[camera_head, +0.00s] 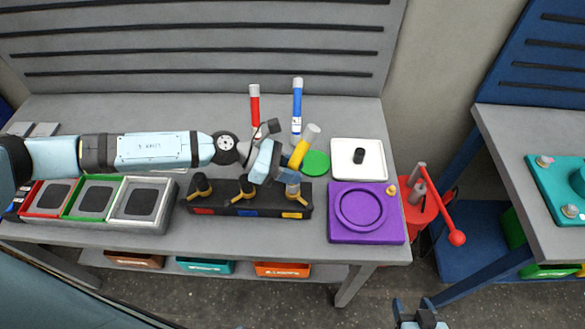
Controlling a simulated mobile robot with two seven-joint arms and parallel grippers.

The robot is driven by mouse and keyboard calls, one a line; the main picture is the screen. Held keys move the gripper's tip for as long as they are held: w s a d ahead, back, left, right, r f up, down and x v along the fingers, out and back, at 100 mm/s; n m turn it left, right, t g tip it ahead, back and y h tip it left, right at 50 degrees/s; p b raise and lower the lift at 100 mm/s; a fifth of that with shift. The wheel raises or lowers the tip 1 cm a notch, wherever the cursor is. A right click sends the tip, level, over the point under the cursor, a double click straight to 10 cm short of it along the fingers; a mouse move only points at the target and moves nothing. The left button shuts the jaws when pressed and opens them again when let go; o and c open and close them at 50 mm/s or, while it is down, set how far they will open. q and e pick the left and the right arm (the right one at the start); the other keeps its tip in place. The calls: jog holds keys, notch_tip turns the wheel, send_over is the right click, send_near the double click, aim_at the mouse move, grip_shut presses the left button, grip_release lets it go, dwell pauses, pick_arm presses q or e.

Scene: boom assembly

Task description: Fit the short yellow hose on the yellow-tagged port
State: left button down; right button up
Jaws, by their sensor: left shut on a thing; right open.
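The short yellow hose (302,149) has silver-grey ends and is tilted, its upper end leaning right. My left gripper (285,174) is shut on it, above the right end of the black port block (225,207). The yellow-tagged port (293,201) is the rightmost of three brass ports, with a yellow tag (292,215) on the block's front. A grey end sits right at this port; I cannot tell whether it is seated on it. The gripper partly hides the hose's lower part. My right gripper (420,316) is open and empty at the bottom edge, off the bench.
A red hose (255,104) and a blue hose (297,105) stand upright behind. A green disc (316,163), white tray (338,174) and purple tray (336,230) lie to the right. Framed bins (118,220) stand left. A red lever device (425,205) is beyond the bench's right edge.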

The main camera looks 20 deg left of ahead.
pick_arm(q)
jog(key=shift+f+b, duration=0.3)
jog(key=shift+f, duration=0.1)
jog(key=c, duration=0.8)
grip_release()
jog(key=shift+r, duration=0.1)
jog(key=b+v, duration=0.3)
jog(key=v, duration=0.9)
jog(key=shift+s+a+b, duration=0.15)
jog(key=shift+a+b, duration=0.25)
jog(key=shift+s+a+r, duration=0.1)
jog(key=shift+a+r, duration=0.2)
jog(key=shift+a, duration=0.2)
